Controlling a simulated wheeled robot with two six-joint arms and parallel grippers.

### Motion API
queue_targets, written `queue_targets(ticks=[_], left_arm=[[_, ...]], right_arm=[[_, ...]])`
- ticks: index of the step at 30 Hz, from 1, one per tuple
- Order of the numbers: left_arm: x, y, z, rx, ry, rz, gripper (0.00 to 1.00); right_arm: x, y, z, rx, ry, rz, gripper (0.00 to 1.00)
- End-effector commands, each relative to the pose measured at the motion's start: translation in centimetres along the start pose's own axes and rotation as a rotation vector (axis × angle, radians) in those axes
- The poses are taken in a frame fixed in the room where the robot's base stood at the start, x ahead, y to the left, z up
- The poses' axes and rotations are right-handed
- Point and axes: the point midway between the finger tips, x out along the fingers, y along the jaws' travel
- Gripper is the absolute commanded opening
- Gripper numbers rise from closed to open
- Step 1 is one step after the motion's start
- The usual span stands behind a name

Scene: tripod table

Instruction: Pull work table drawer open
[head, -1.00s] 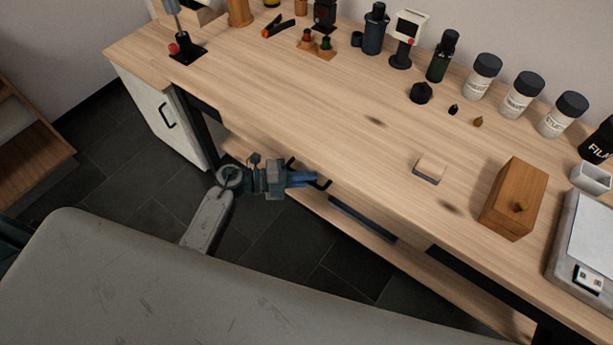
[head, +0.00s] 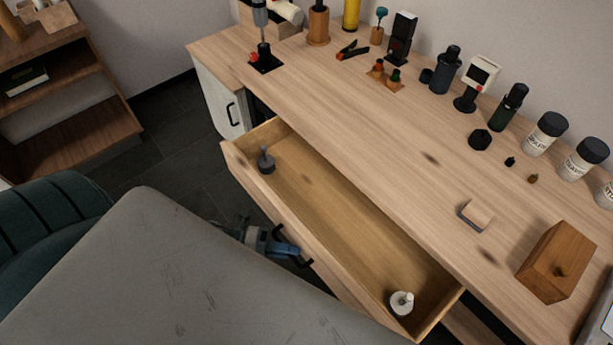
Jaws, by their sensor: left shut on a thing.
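The work table (head: 350,125) has a light wooden top. Its drawer (head: 330,215) stands pulled well out from under the front edge, with its inside in view. A dark grey knobbed piece (head: 266,162) stands in the drawer's left end and a white one (head: 402,302) in its right end. A black handle (head: 292,246) is on the drawer front. My left gripper (head: 278,244) is at this handle and shut on it. Part of the left arm is hidden behind a large grey surface in the foreground. My right gripper is not in view.
A wooden box with a knob (head: 556,262), a sanding block (head: 476,214) and several bottles stand on the tabletop. A white cabinet door (head: 222,100) is left of the drawer. A wooden shelf (head: 70,110) stands at far left, with dark floor between.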

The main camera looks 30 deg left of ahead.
Motion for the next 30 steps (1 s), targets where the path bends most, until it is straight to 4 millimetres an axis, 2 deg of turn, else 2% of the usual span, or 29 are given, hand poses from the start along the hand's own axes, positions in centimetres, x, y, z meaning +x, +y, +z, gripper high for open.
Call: queue_targets(ticks=[7,22,23,24,30], left_arm=[[-1.9,0.6,-1.8,0.0,0.001,0.001,0.0],[-2.2,0.7,-2.2,0.001,0.0,0.0,0.0],[-2.2,0.7,-2.2,0.001,0.0,0.0,0.15],[-2.2,0.7,-2.2,0.001,0.0,0.0,0.2],[-2.2,0.7,-2.2,0.001,0.0,0.0,0.2]], right_arm=[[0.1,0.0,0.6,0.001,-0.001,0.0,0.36],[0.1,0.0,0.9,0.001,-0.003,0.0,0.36],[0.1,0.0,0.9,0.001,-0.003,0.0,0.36],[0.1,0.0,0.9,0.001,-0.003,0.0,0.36],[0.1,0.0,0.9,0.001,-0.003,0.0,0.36]])
